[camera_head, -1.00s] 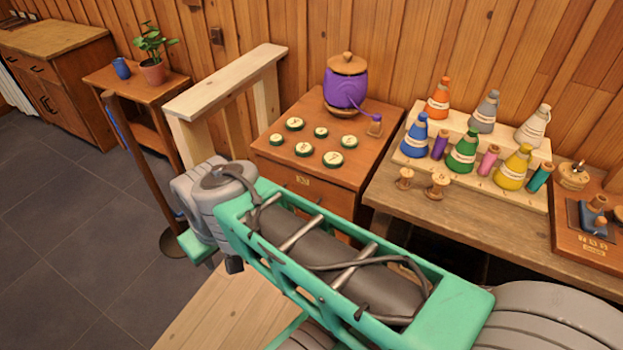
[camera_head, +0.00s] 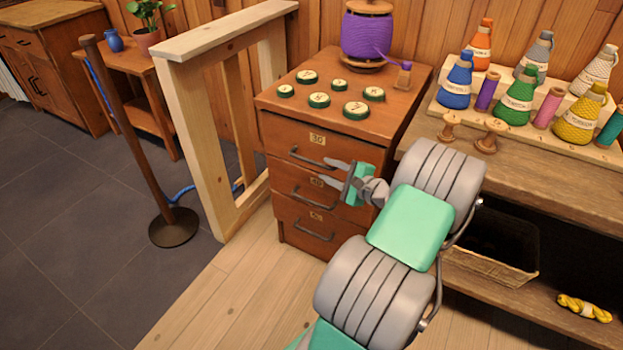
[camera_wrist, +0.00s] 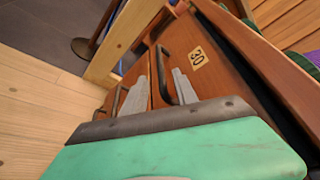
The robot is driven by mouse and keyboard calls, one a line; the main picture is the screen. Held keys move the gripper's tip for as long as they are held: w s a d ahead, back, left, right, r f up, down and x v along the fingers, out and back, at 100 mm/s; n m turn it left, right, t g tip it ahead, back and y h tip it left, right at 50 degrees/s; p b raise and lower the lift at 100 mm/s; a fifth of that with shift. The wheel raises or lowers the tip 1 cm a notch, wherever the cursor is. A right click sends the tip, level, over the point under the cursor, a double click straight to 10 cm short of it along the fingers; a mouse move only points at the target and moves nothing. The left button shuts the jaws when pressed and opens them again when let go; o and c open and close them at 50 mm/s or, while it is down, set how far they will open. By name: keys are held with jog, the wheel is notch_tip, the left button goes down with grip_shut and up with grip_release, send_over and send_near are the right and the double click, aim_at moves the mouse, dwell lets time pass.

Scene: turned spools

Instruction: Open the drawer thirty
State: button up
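The drawer marked 30 (camera_head: 286,138) is the top one of three in a brown wooden cabinet and looks shut. Its dark bar handle (camera_head: 306,160) also shows in the wrist view (camera_wrist: 163,62). My gripper (camera_head: 330,173) is in front of the cabinet, at the right end of this handle. In the wrist view, the two grey fingers of my gripper (camera_wrist: 160,78) stand apart, with the handle of drawer thirty between them. Whether a finger touches the handle, I cannot tell. The label 30 (camera_wrist: 197,58) is to the right of the fingers.
Two lower drawers with handles (camera_head: 312,198) are below. Round numbered tokens (camera_head: 319,99) and a purple spool (camera_head: 367,36) stand on top. A wooden frame (camera_head: 190,120) and a rope post (camera_head: 135,150) are left, a workbench (camera_head: 540,185) right. Floor in front is clear.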

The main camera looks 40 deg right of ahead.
aim_at(316, 164)
jog(key=b+x, duration=0.1)
jog(key=x, duration=0.6)
jog(key=shift+w+r, duration=0.1)
jog(key=shift+w, duration=0.25)
grip_shut()
jog(key=shift+a, duration=0.1)
dwell(0.8)
